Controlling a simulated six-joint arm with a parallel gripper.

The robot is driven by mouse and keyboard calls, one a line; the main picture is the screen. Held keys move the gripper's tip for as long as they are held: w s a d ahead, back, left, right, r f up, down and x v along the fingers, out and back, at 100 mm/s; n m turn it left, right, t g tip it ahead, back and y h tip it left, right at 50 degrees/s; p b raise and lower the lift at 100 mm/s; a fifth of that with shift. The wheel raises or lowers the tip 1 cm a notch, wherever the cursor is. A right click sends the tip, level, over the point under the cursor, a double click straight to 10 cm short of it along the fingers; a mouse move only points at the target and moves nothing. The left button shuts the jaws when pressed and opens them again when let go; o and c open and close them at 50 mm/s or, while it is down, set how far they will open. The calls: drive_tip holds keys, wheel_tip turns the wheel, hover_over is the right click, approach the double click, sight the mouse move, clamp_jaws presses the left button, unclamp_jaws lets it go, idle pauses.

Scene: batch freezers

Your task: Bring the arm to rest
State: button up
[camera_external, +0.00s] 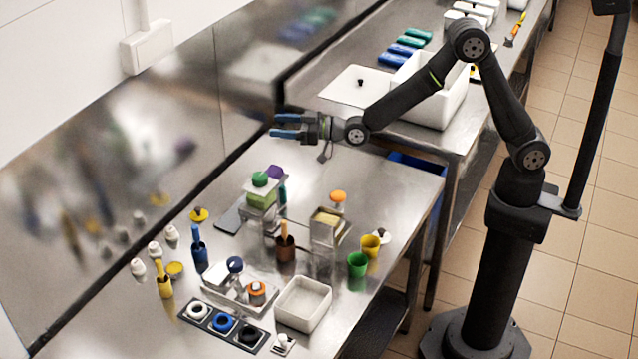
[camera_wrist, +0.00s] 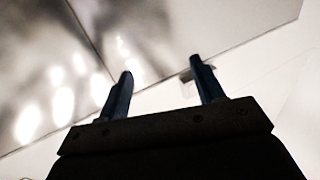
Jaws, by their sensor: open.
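My gripper (camera_external: 286,126) is stretched out level above the far end of the front steel table (camera_external: 385,190), pointing left toward the steel wall panel. Its two blue fingers are apart with nothing between them. In the wrist view my gripper (camera_wrist: 160,85) also shows two separate fingers, with only the blurred steel panel (camera_wrist: 60,70) and a pale wall behind them. No object is close to the fingertips.
Below on the front table stand several cups and tools, a green-topped container (camera_external: 261,195), a white tray (camera_external: 303,304) and a black ring holder (camera_external: 222,325). A white bin (camera_external: 432,107) and its lid (camera_external: 352,92) lie on the back table, near my forearm.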

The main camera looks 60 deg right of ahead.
sight(268, 179)
drive_tip(key=a+f, duration=0.2)
drive_tip(key=a, duration=0.1)
drive_tip(key=a+f, duration=0.2)
drive_tip(key=a, duration=0.2)
drive_tip(key=a+f, duration=0.2)
drive_tip(key=a, duration=0.2)
drive_tip(key=shift+s+f, duration=0.4)
wheel_tip(268, 179, down, 4)
drive_tip(key=shift+a+f, duration=0.1)
drive_tip(key=shift+f, duration=0.15)
drive_tip(key=shift+r+y, duration=0.15)
drive_tip(key=shift+y, duration=0.15)
drive_tip(key=shift+w+d+n+g+y, duration=0.1)
drive_tip(key=shift+n+g+y, duration=0.4)
drive_tip(key=shift+n+y, duration=0.25)
drive_tip(key=shift+w+d+n+g+y, duration=0.1)
drive_tip(key=shift+n+g+y, duration=0.5)
drive_tip(key=shift+y, duration=0.25)
drive_tip(key=shift+n+g+y, duration=0.4)
drive_tip(key=shift+n+y, duration=0.15)
drive_tip(key=shift+y, duration=0.05)
drive_tip(key=shift+w+d+n+g+y, duration=0.1)
drive_tip(key=shift+n+g+y, duration=1.1)
drive_tip(key=shift+g+y, duration=0.15)
drive_tip(key=v, duration=1)
drive_tip(key=shift+o, duration=0.2)
